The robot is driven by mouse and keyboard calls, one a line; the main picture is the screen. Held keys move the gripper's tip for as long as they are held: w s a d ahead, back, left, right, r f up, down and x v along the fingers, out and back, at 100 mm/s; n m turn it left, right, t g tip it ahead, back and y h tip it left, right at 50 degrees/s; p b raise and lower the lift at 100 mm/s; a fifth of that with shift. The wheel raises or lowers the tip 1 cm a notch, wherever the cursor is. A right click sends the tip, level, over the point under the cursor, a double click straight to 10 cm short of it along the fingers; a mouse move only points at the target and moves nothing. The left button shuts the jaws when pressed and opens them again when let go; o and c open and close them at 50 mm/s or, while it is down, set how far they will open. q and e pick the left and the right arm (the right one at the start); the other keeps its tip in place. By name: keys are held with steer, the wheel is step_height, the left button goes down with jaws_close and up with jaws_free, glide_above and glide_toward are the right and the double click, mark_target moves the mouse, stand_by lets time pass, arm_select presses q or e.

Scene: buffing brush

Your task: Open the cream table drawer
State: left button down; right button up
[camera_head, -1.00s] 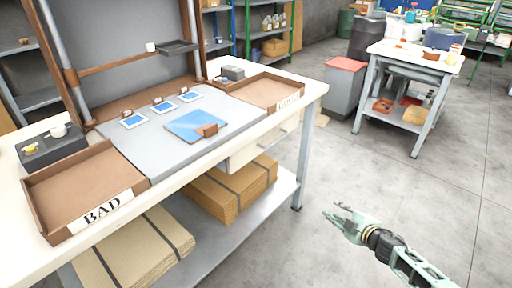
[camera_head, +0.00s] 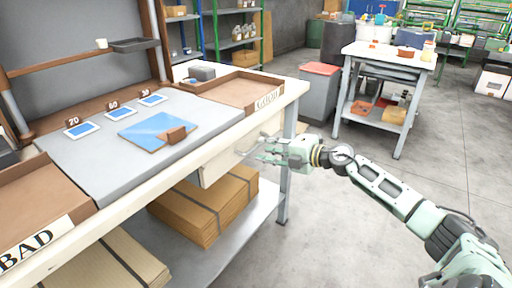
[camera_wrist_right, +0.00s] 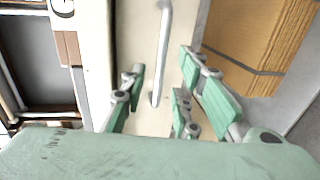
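The cream drawer (camera_head: 217,167) hangs under the right part of the workbench and looks shut. Its front shows close up in the right wrist view (camera_wrist_right: 136,45), with a pale bar handle (camera_wrist_right: 161,60) on it. My right gripper (camera_head: 268,152) is in front of the drawer by the handle. In the right wrist view its green fingers (camera_wrist_right: 155,100) are spread apart, with the handle's end between them and no clear contact. The handle is partly hidden by the fingers in the head view. My left gripper is not in view.
The workbench top (camera_head: 285,92) carries a GOOD tray (camera_head: 243,88), a BAD tray (camera_head: 40,205) and a grey mat (camera_head: 85,165). Cardboard stacks (camera_head: 205,208) lie on the shelf below the drawer. A bench leg (camera_head: 285,185) stands near my right gripper. Open floor lies to the right.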

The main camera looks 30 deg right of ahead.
mark_target(258, 146)
steer(key=x, duration=0.4)
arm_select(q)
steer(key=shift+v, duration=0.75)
arm_select(e)
steer(key=shift+w, duration=0.15)
jaws_close()
